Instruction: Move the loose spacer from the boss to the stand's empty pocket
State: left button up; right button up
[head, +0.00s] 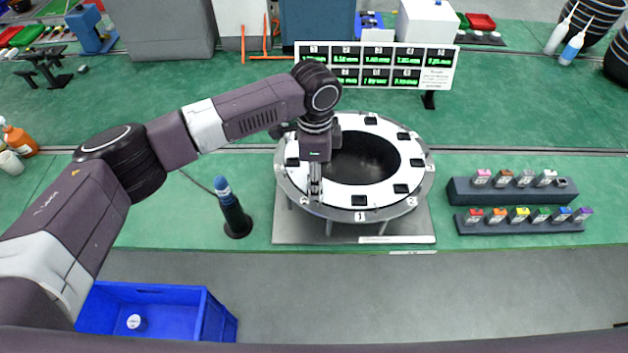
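My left gripper (315,190) points down at the left front part of the white ring (385,124) of a round fixture. Its fingers are small here, and I cannot tell whether they are open or hold anything. I cannot make out a loose spacer or the boss; the gripper hides part of the ring. A dark two-step stand (458,190) on the right holds several coloured pieces. The right end of its back row shows a dark spot (562,183) without a coloured piece, which looks like an empty pocket. My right gripper is not in view.
The ring has several black pads and number tags around a dark central opening (362,160). A display board (440,77) stands behind it. A black post with a blue top (232,210) stands left of it. A blue bin (170,298) is front left. Green bench between fixture and stand is clear.

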pick_arm(q)
jog(key=shift+p, duration=0.3)
grip_shut()
dwell(0.3)
jog(key=shift+r, duration=0.15)
jog(key=shift+r+p, duration=2.9)
jog(key=shift+p, duration=0.4)
